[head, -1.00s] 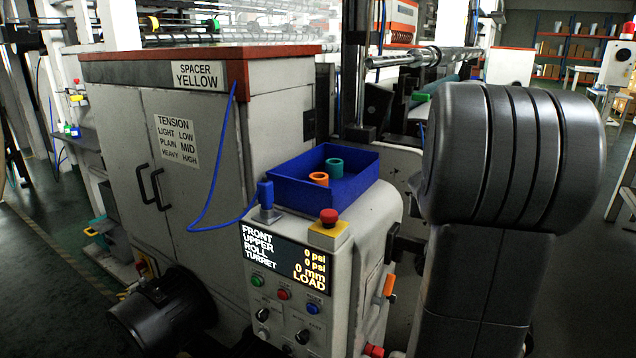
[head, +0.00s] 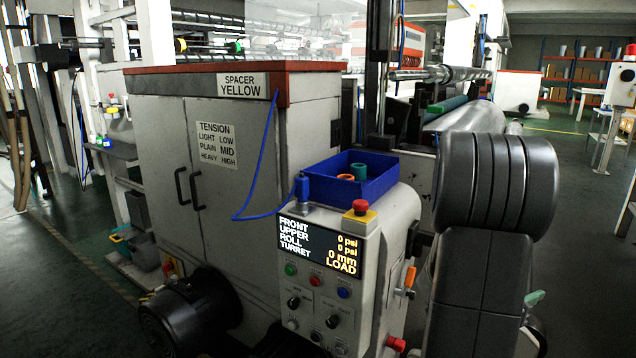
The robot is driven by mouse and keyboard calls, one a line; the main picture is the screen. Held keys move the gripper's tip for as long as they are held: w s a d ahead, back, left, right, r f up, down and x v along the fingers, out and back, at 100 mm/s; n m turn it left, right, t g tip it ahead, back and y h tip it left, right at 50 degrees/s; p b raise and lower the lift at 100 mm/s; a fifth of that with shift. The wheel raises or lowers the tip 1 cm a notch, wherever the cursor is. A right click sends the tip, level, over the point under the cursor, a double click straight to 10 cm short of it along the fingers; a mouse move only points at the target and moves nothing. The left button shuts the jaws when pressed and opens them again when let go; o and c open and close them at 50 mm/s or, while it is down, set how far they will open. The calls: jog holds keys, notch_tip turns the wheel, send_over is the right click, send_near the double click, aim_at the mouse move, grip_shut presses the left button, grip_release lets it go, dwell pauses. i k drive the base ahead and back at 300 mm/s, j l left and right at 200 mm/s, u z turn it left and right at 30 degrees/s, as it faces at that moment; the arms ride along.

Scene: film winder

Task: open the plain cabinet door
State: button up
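A grey cabinet with a red-orange top edge stands left of the middle in the head view. Its front has two doors, both shut against the frame. The left door (head: 155,150) bears no sign and has a black bar handle (head: 181,187) near the middle seam. The right door (head: 245,150) carries a TENSION sign (head: 215,145) and has its own black handle (head: 197,188). My gripper is not in view; only dark parts of my arm show at the right, well apart from the cabinet.
A control console (head: 325,290) with a lit display stands right of the cabinet, with a blue tray (head: 375,185) on top. A blue cable (head: 262,165) hangs across the right door. A black motor (head: 190,312) sits low before the cabinet. Floor (head: 60,270) at left is open.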

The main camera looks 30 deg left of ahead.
aim_at(160, 123)
jog(key=u, duration=0.4)
jog(key=k+u, duration=0.15)
jog(key=u, duration=0.25)
jog(key=j+u, duration=0.15)
jog(key=u, duration=0.25)
jog(key=i+j+u, duration=0.35)
jog(key=i+j, duration=0.65)
jog(key=j, duration=0.15)
jog(key=i+j, duration=0.85)
